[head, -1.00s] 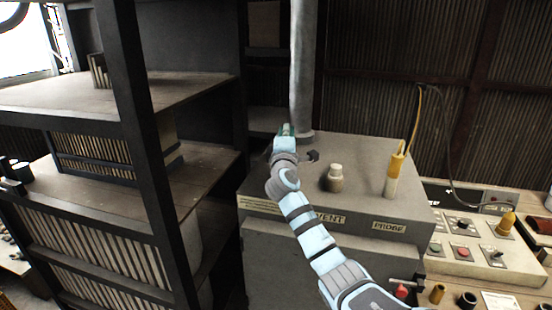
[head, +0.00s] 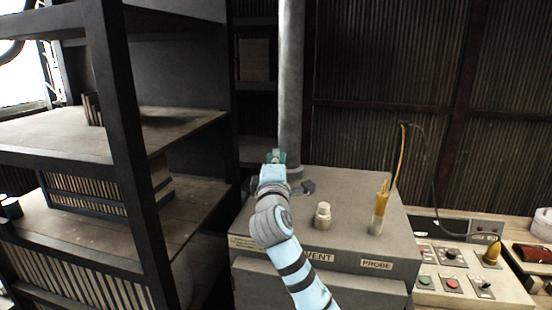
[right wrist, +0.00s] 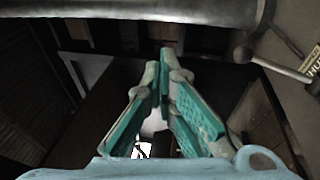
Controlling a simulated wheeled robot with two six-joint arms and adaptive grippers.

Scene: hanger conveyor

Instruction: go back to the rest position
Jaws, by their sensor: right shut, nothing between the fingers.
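My right gripper (head: 274,158) is over the back left part of the grey box, in front of the vertical grey pipe (head: 290,90). Its green fingers are shut and empty; they show in the right wrist view (right wrist: 163,62), tips together. In that view the pipe (right wrist: 130,10) runs across the top, beyond the fingertips. I cannot tell how far the gripper is from the pipe. My left gripper is not in view.
The grey box (head: 350,235) carries a pale knob (head: 323,216) and a yellow-handled probe (head: 380,208) with a cable. Shelving (head: 130,130) stands close on the left. A control panel (head: 450,280) is at right. A round-ended lever (right wrist: 270,65) shows in the wrist view.

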